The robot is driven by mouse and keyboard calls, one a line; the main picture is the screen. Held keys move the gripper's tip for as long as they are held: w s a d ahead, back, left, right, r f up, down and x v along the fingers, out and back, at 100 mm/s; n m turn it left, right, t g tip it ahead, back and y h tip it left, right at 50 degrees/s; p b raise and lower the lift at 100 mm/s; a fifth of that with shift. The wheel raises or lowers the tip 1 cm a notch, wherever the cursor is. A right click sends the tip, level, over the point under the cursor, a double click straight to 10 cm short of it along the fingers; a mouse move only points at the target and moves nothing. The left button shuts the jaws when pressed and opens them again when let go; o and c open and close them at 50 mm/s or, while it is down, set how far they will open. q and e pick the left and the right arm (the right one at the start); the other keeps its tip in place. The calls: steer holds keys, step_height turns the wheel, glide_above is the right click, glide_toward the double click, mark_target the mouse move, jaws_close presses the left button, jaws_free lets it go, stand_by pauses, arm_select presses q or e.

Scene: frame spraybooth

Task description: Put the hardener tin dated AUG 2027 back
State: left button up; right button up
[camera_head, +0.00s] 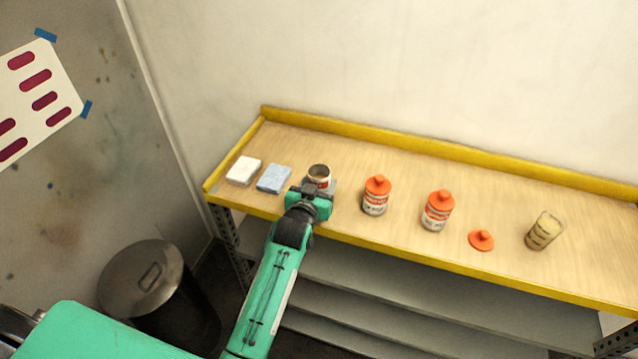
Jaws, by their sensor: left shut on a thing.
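My left gripper (315,188) is shut on an open tin (319,172) with a white and red body and no cap. The tin is upright, at or just above the wooden shelf top near its front left; I cannot tell whether it touches. Its lower part is hidden by the gripper. Two tins with orange caps, one (376,196) in the middle and one (437,211) to its right, stand upright on the shelf. A loose orange cap (481,240) lies right of them. The dates on the labels are too small to read. My right gripper is not in view.
The shelf has a yellow rim (400,259). A white block (243,171) and a blue folded cloth or pad (274,178) lie left of the gripper. A clear cup (544,231) with yellowish contents stands at the right. A lidded bin (150,279) is on the floor at left.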

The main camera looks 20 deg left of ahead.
arm_select(q)
steer(key=o, duration=1.1)
steer(key=shift+f, duration=0.1)
steer(key=shift+c, duration=0.2)
steer(key=shift+r, duration=0.2)
steer(key=shift+s, duration=0.35)
steer(key=s+r+b, duration=0.1)
steer(key=s+b, duration=0.1)
steer(key=s, duration=0.9)
steer(key=shift+r+b, duration=0.4)
steer(key=shift+s+f, duration=0.1)
steer(key=shift+s, duration=0.05)
